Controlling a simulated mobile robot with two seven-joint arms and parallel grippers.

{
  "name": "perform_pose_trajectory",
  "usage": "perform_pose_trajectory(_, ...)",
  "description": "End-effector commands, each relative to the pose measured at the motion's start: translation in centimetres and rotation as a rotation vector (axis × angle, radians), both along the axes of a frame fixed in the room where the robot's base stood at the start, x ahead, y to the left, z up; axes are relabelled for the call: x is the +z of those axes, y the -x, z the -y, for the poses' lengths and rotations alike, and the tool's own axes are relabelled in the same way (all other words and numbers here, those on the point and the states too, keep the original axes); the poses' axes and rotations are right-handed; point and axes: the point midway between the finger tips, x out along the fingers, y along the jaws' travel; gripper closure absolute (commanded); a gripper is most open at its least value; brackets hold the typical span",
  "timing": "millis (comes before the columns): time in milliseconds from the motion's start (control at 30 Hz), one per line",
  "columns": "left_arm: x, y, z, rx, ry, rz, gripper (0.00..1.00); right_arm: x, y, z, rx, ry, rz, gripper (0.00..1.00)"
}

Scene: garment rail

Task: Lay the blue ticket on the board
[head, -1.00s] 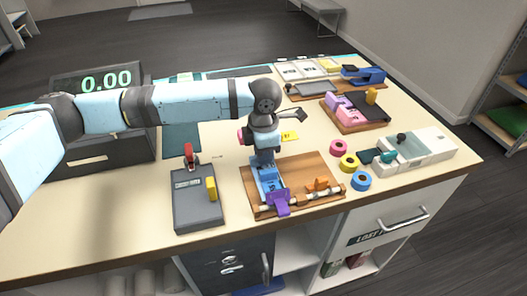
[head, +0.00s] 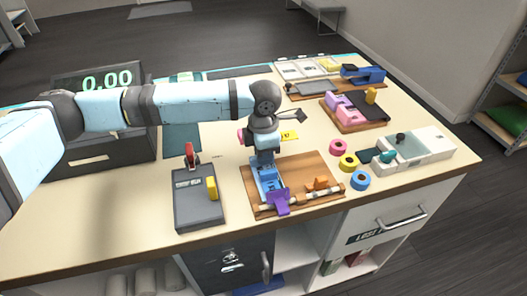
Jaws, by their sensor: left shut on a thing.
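The wooden board (head: 306,171) lies on the counter near its front edge, with a rod along its front side. My left gripper (head: 267,176) points down over the left part of the board. It is shut on the blue ticket (head: 272,188), which is at the board's surface or just above it; I cannot tell if it touches. The gripper hides the ticket's far end. A purple clip (head: 281,201) is at the ticket's near end, on the rod. My right gripper is out of view.
A grey device (head: 196,203) with a red handle stands left of the board. An orange piece (head: 320,184) sits on the board's right part. Tape rolls (head: 348,162) stand to the right. A yellow ticket (head: 290,136) lies behind. Clear counter lies at the far left front.

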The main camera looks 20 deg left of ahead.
Motion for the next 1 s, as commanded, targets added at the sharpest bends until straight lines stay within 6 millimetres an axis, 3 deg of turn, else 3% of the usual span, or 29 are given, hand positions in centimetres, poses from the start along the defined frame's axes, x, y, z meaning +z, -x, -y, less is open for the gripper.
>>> perform_pose_trajectory(233,-0.01,0.0,0.01,0.0,0.0,0.0,1.0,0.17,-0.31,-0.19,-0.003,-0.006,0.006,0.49)
perform_pose_trajectory(267,-0.01,0.0,0.01,0.0,0.0,0.0,0.76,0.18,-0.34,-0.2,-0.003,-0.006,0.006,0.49)
perform_pose_trajectory(367,-0.01,0.0,0.01,0.0,0.0,0.0,0.53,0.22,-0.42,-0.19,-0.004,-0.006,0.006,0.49)
perform_pose_trajectory(567,-0.01,0.0,0.01,0.0,0.0,0.0,0.53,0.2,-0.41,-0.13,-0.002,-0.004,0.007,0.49)
perform_pose_trajectory(667,-0.02,0.0,0.01,0.0,0.0,0.0,0.3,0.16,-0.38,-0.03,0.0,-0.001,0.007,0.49)
perform_pose_trajectory(700,-0.02,0.0,0.01,0.0,0.0,0.0,0.27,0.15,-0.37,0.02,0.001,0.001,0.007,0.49)
perform_pose_trajectory(1000,-0.02,0.01,0.01,0.0,0.0,0.0,0.27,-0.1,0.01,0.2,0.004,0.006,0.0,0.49)
